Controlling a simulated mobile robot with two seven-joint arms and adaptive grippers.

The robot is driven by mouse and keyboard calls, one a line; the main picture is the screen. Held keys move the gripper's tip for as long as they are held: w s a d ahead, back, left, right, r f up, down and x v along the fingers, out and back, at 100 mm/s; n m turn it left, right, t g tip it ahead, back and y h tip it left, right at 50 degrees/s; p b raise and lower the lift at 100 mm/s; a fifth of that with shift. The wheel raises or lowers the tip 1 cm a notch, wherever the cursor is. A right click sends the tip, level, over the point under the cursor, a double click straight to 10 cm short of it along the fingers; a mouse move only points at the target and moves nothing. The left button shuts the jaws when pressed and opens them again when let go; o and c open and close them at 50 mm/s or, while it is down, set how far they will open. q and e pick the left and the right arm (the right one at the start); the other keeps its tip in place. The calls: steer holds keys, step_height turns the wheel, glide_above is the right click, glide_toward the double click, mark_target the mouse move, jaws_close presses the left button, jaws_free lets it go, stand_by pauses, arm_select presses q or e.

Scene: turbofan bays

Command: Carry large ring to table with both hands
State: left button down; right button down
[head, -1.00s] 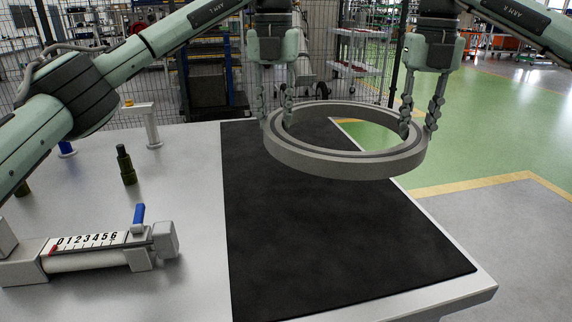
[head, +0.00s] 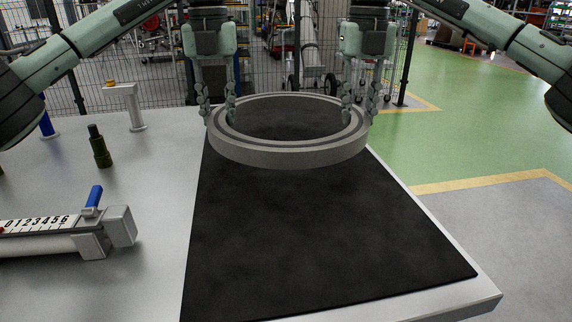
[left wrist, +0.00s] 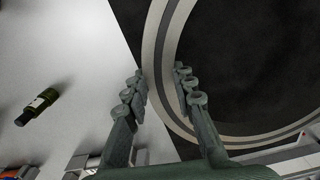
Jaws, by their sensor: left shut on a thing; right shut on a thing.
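The large grey ring (head: 290,157) hangs level above the black mat (head: 310,240) on the table (head: 140,210), at the mat's far part. My left gripper (head: 217,112) is shut on the ring's left rim, with one finger outside and one inside. My right gripper (head: 360,112) is shut on the right rim in the same way. In the left wrist view the ring (left wrist: 160,70) passes between the fingers of my left gripper (left wrist: 160,88). The gap between ring and mat is hard to judge.
A measuring device with a number scale (head: 40,222) lies at the left of the table. A dark green cylinder (head: 98,147) and a white stand (head: 130,105) stand behind it. A wire fence (head: 130,65) is beyond the table. The near mat is clear.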

arm_select(q)
steer(key=shift+a, duration=0.1)
steer(key=shift+f, duration=0.25)
arm_select(e)
steer(key=shift+f, duration=0.25)
